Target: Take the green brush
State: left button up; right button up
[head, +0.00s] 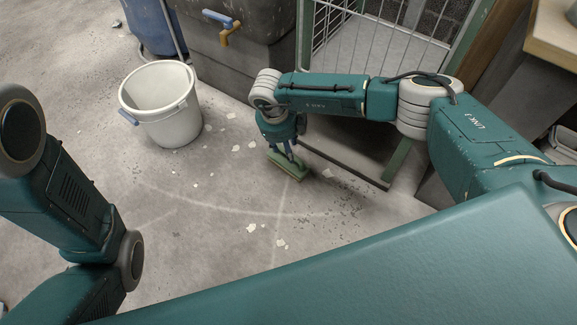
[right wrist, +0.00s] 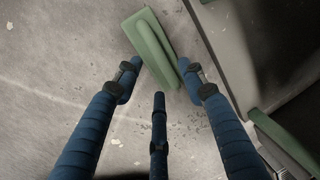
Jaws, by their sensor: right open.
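The green brush (head: 289,168), a flat block with a raised ridge-like handle, appears to lie on the concrete floor in the head view. My right gripper (head: 284,150) points down just above it. In the right wrist view the brush (right wrist: 151,46) lies slantwise at the top, its near end between the tips of the two outer fingers. My right gripper (right wrist: 159,72) is open, its three blue fingers spread and nothing held. I cannot tell whether a fingertip touches the brush. My left arm shows at the left of the head view, but its gripper is out of frame.
A white bucket (head: 168,118) with blue grips stands left of the brush. A wire-mesh cage (head: 378,45) with a green frame post (head: 398,160) stands close on the right. A grey tank with a blue-handled tap (head: 225,28) is behind. Pale flakes litter otherwise open floor.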

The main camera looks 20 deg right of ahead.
jog(key=shift+f, duration=0.5)
jog(key=f+b, duration=0.2)
jog(key=w+f+b, duration=0.1)
jog(key=f+b, duration=0.1)
jog(key=shift+w+d+b, duration=0.15)
jog(key=shift+d+b, duration=0.05)
jog(key=shift+b, duration=0.2)
jog(key=shift+d+f+b, duration=0.1)
jog(key=shift+f+b, duration=0.25)
jog(key=shift+f, duration=0.15)
jog(key=shift+w+r, duration=0.1)
jog(key=shift+r, duration=0.05)
grip_shut()
